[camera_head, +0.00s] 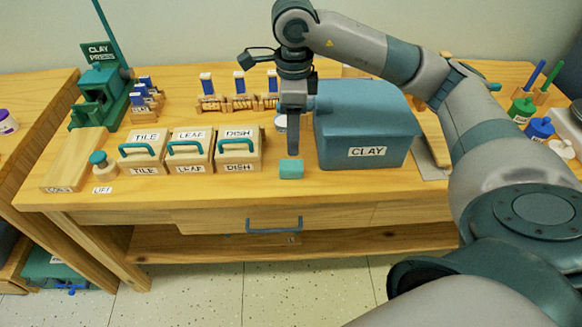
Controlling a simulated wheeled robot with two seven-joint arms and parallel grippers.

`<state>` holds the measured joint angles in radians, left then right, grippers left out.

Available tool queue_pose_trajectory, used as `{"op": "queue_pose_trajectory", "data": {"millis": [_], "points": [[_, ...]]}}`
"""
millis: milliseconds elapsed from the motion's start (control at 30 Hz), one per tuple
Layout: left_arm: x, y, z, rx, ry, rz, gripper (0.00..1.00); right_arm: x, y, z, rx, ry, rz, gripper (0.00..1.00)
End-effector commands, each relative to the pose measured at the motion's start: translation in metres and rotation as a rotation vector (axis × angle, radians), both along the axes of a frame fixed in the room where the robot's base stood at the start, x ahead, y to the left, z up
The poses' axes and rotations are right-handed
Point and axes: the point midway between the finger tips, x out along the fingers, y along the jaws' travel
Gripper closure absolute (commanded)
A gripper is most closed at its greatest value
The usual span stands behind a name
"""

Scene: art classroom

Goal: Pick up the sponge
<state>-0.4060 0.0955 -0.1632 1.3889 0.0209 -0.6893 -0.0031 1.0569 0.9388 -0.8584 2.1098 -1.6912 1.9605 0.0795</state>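The sponge looks to be the small teal block (291,170) near the front edge of the wooden table, left of the clay bin. My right gripper (292,152) points straight down at it from above, its tip at the block's far top edge. The fingers show as one dark bar, so I cannot tell whether they are open or shut, or whether they touch the block. The block appears to rest on the table. My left gripper is not in view.
A blue bin labelled CLAY (350,135) stands close on the right. Boxes labelled TILE, LEAF and DISH (240,158) stand to the left. A green clay press (100,95) is at the back left. Bare tabletop (330,182) lies along the front.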

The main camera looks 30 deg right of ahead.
Motion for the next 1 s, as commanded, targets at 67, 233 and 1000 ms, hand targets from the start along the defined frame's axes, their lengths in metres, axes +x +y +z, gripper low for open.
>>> {"op": "queue_pose_trajectory", "data": {"millis": [67, 233, 1000], "points": [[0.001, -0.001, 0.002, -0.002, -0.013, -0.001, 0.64, -0.001, 0.0, -0.014, 0.0, 0.005, -0.001, 0.43], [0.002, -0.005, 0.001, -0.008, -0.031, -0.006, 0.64, -0.001, 0.0, -0.037, 0.0, 0.003, 0.0, 0.43], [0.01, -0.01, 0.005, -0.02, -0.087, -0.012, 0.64, 0.001, 0.004, -0.069, 0.0, 0.004, 0.0, 0.43]]}}
